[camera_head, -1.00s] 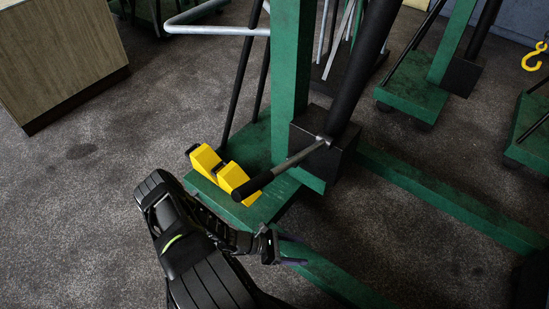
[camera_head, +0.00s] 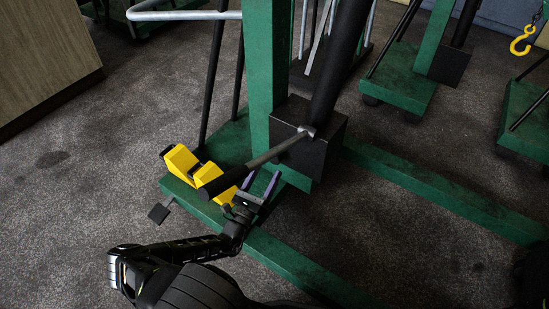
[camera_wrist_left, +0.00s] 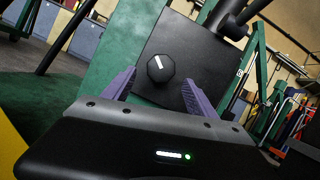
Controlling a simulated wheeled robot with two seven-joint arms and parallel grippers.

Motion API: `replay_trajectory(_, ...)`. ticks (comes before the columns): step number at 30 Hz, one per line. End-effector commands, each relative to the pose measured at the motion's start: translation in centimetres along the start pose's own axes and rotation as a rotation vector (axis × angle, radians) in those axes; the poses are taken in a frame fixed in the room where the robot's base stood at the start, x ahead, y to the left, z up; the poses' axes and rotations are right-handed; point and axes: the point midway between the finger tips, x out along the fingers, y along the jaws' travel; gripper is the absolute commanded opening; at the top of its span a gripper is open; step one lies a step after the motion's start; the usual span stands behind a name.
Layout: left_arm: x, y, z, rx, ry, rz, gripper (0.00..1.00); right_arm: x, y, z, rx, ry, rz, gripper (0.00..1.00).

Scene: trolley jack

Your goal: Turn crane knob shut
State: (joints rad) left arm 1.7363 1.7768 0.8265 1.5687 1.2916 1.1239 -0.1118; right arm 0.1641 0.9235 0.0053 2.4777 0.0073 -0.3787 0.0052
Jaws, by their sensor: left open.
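The crane knob (camera_wrist_left: 161,68) is a small dark many-sided dial with a white pointer line, tilted up-left, on the face of the crane's black box (camera_wrist_left: 205,58). In the head view the black box (camera_head: 318,160) sits at the foot of the green post, and I cannot make out the knob there. My left gripper (camera_head: 262,180) is open, its purple fingers pointing at the box. In the left wrist view its fingers (camera_wrist_left: 158,78) stand either side of the knob, apart from it, with nothing between them. My right gripper is not in view.
A lever with a dark grip (camera_head: 240,172) reaches out from the box above my left gripper. Green legs (camera_head: 440,190) run along the floor. Open floor (camera_head: 70,220) lies to the left.

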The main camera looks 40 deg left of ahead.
Motion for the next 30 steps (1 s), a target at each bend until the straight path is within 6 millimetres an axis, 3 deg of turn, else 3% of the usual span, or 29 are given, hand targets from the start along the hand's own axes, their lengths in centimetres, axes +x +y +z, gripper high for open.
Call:
replay_trajectory(13,6.1,-0.1,-0.2,-0.001,0.0,-0.003,0.67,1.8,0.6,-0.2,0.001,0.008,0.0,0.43)
replay_trajectory(23,6.7,-0.1,0.0,-0.001,0.001,-0.002,0.67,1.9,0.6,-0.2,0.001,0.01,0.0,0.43)
replay_trajectory(30,6.7,-0.1,0.0,-0.001,0.001,-0.002,0.49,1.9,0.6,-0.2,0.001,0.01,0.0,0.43)
